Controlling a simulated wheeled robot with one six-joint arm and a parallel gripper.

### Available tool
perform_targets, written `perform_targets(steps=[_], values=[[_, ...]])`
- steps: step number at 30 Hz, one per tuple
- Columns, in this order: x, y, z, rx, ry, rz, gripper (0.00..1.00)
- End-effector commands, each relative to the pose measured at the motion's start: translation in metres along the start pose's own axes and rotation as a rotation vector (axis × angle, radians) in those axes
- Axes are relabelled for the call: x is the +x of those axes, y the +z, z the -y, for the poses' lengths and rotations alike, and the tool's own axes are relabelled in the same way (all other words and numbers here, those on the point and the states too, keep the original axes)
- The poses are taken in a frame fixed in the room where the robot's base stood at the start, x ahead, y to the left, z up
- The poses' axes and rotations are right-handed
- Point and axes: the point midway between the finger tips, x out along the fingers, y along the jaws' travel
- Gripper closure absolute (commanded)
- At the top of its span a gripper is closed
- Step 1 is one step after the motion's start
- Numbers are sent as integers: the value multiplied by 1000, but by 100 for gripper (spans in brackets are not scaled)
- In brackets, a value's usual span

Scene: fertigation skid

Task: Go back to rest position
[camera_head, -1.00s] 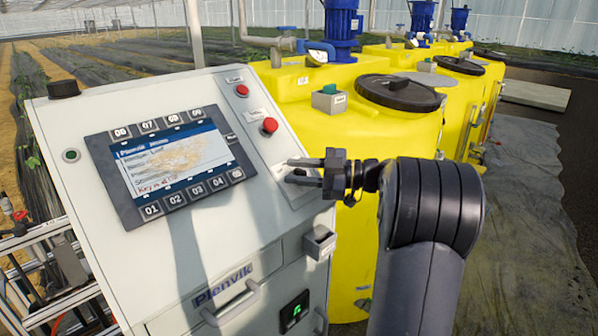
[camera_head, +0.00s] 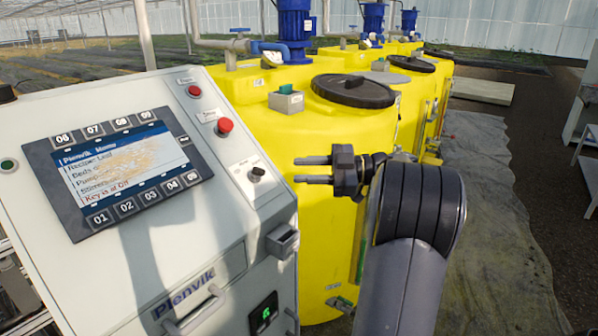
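My gripper (camera_head: 312,170) is in the middle of the view, its two dark fingers pointing left with a gap between them. Nothing is between the fingers. It is in front of the yellow tank and to the right of the grey control cabinet (camera_head: 150,255). On the cabinet's right strip, a black key switch (camera_head: 256,174) shows left of the fingertips, apart from them. Two red buttons (camera_head: 225,126) sit above the switch. The screen (camera_head: 120,165) shows a menu with a smeared patch; its bottom line seems to read "Key is at Off".
Several yellow tanks (camera_head: 325,235) with black lids and blue motors stand in a row behind my arm. A grey holder (camera_head: 282,241) juts from the cabinet's side. Open floor (camera_head: 490,220) lies to the right.

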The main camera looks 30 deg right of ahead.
Motion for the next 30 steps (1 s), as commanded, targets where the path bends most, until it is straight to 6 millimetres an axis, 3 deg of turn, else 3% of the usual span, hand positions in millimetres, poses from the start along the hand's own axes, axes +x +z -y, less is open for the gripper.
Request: perform_targets(steps=[11, 24, 30], values=[[13, -1, 0, 1, -1, -2, 70], [91, -2, 0, 2, -2, -2, 70], [110, 0, 0, 4, 4, 1, 70]])
